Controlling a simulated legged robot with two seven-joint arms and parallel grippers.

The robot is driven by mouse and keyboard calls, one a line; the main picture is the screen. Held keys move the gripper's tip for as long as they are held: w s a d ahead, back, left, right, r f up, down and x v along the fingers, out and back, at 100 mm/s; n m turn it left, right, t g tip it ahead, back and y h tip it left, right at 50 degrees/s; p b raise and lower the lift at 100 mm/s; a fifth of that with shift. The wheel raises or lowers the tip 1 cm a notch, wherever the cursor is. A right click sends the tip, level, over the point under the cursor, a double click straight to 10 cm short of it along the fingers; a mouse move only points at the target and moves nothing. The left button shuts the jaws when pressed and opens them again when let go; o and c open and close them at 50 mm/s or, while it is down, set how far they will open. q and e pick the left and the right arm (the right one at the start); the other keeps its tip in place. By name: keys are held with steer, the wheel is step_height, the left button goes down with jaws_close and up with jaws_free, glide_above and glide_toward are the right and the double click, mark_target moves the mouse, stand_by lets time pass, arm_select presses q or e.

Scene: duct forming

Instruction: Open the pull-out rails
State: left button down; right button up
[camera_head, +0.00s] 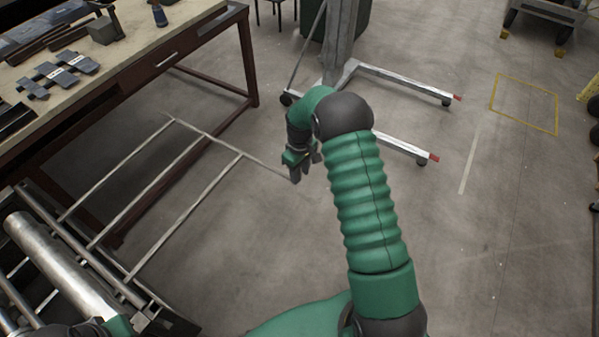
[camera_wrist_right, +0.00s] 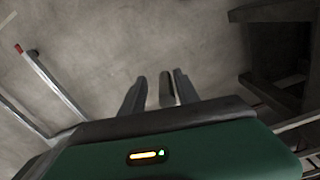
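The pull-out rails (camera_head: 148,186) are thin grey bars running out over the floor from the machine at the lower left. They stand extended and meet a crossbar (camera_head: 215,140) at their far ends. My right gripper (camera_head: 303,172) is at the right end of this crossbar, with its fingertips close to it; contact is unclear. In the right wrist view its dark fingers (camera_wrist_right: 158,92) are spread apart, and no bar shows between them. Part of the rails shows at the right edge there (camera_wrist_right: 298,122). Part of my left arm shows at the bottom left, but its fingers cannot be made out.
A metal roller (camera_head: 60,262) lies on the machine. A workbench (camera_head: 150,40) with tools and a drawer stands behind the rails. A grey stand with long feet (camera_head: 405,80) is beyond my right gripper.

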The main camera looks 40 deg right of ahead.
step_height(320, 180, up, 17)
steer(key=p, duration=1.2)
steer(key=shift+f, duration=0.15)
steer(key=shift+w+d, duration=0.1)
steer(key=shift+w, duration=0.05)
